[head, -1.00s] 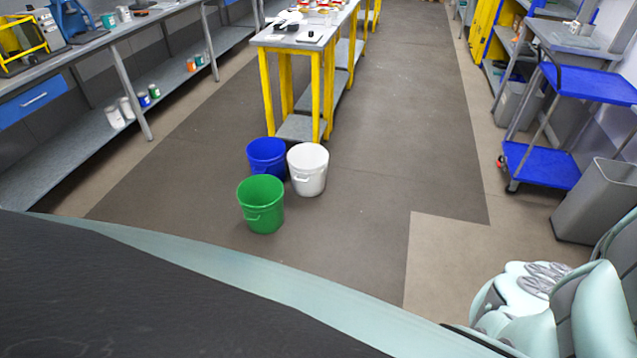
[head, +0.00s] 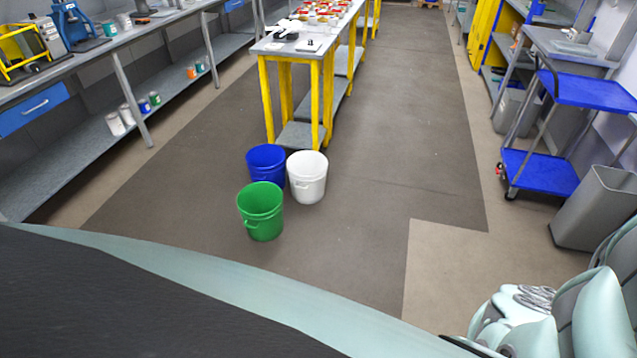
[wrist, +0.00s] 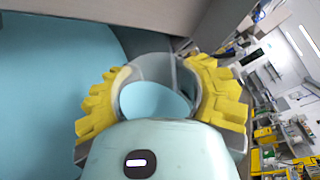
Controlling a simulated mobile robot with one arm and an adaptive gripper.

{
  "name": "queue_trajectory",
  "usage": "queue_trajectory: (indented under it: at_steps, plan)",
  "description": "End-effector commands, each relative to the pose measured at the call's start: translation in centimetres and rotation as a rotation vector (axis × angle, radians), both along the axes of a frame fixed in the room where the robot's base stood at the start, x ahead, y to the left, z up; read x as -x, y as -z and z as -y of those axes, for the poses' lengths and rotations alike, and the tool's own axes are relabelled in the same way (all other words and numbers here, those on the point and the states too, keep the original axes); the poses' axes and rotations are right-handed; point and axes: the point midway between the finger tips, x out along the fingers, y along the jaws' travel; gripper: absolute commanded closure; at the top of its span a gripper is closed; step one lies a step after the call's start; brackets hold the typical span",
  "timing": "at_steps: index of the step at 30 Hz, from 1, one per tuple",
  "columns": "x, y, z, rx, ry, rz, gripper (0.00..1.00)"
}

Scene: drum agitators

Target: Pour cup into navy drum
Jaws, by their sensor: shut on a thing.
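A blue drum (head: 267,166), the navy one, stands open and upright on the floor in the head view. A white drum (head: 308,178) is close at its right and a green drum (head: 261,212) is in front of it. My gripper (wrist: 160,82) shows in the wrist view with yellow ridged fingers shut around a clear cup (wrist: 152,66). I cannot tell what the cup holds. In the head view my gripper and the cup are out of sight; the drums are some way ahead of my body.
A yellow-legged table (head: 297,47) stands just behind the drums. A long workbench with a lower shelf (head: 75,150) runs along the left. A blue cart (head: 540,172) and a grey bin (head: 594,212) stand on the right. The floor right of the drums is clear.

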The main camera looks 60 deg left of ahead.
Motion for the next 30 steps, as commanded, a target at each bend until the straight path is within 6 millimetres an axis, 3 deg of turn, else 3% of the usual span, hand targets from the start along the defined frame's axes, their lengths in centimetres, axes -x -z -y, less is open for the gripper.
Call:
queue_trajectory:
  at_steps: [30]
  plan:
    - [0.20, -0.65, 0.11, 0.030, -0.009, -0.134, 0.95]
